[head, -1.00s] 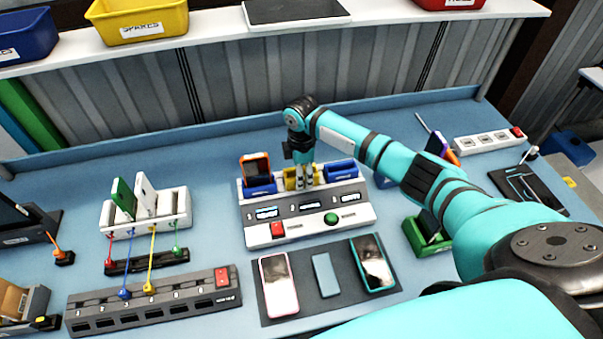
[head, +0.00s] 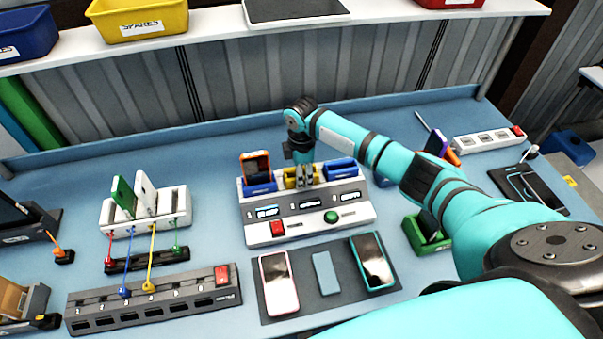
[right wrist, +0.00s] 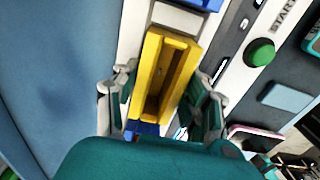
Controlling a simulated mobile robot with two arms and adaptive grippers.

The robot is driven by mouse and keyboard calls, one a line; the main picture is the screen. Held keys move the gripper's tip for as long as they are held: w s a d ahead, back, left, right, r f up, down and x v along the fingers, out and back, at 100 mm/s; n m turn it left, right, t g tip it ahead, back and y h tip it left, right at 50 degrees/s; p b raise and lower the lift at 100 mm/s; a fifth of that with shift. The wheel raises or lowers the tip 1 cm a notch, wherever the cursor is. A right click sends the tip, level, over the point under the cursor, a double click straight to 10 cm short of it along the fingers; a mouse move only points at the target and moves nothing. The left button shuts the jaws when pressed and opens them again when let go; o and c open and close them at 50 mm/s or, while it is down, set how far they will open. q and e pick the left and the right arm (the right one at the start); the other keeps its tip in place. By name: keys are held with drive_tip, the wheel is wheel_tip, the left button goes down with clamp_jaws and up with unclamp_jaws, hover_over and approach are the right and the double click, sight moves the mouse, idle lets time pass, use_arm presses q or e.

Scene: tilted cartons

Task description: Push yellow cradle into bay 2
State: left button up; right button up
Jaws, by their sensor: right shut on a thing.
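The yellow cradle (head: 290,178) sits in the middle bay of the white and grey dock (head: 308,218), between two blue cradles. My right gripper (head: 305,176) is down at it from above, and its fingers hide part of it in the head view. In the right wrist view the yellow cradle (right wrist: 163,75) is a long, empty slotted block lying between the two fingers of my right gripper (right wrist: 166,92), which is shut on it. My left gripper is not in view.
The left blue cradle (head: 260,187) holds an orange phone (head: 256,165); the right blue cradle (head: 341,168) looks empty. The dock's front has a red button (head: 278,229) and a green button (head: 331,217). A mat with phones (head: 275,280) lies in front.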

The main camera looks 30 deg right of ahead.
drive_tip(key=shift+s+f, duration=0.2)
drive_tip(key=shift+f, duration=0.1)
idle(0.4)
drive_tip(key=o, duration=1.3)
drive_tip(key=shift+c, duration=0.2)
drive_tip(key=shift+w, duration=0.1)
drive_tip(key=shift+r, duration=0.25)
wheel_tip(320, 180, up, 12)
drive_tip(key=shift+f, duration=0.15)
drive_tip(key=shift+w, duration=0.1)
